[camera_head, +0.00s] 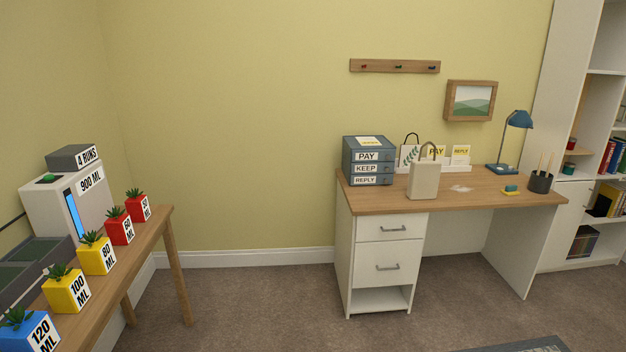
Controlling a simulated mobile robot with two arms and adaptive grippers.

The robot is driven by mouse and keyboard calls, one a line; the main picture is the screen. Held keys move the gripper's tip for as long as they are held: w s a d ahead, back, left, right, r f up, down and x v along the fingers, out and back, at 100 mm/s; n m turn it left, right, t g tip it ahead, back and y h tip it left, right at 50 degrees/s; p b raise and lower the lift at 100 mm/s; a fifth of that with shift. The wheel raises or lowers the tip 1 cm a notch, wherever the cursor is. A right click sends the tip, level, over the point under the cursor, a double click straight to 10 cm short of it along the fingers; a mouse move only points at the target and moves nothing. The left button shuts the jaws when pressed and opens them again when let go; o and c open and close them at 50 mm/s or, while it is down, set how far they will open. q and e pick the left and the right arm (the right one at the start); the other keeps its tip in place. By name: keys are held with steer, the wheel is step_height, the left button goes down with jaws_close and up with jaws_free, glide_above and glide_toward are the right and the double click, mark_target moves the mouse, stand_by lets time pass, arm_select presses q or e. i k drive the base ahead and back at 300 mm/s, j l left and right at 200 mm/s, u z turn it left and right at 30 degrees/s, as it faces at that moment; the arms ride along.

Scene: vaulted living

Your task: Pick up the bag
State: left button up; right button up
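A plain beige bag (424,181) with a looped handle stands upright on the wooden desk (475,190), close to its front edge. Behind it and slightly left is a white bag (409,155) with a green leaf print and dark handles, partly hidden by the beige bag. Neither of my grippers is in view.
Blue drawers (368,162) stand left of the bags. A card holder (456,167), blue lamp (515,135), sponge (510,190) and pencil cup (540,182) are to the right. A side table (160,222) with several potted plants stands at left. Open carpet (250,300) lies between.

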mark_target(424, 177)
steer(key=i+z, duration=0.15)
steer(key=i, duration=0.45)
steer(key=i+z, duration=0.15)
steer(key=i, duration=0.5)
steer(key=i+j+z, duration=0.15)
steer(key=i, duration=0.45)
steer(key=i+j+z, duration=0.15)
steer(key=i, duration=0.5)
steer(key=j, duration=0.1)
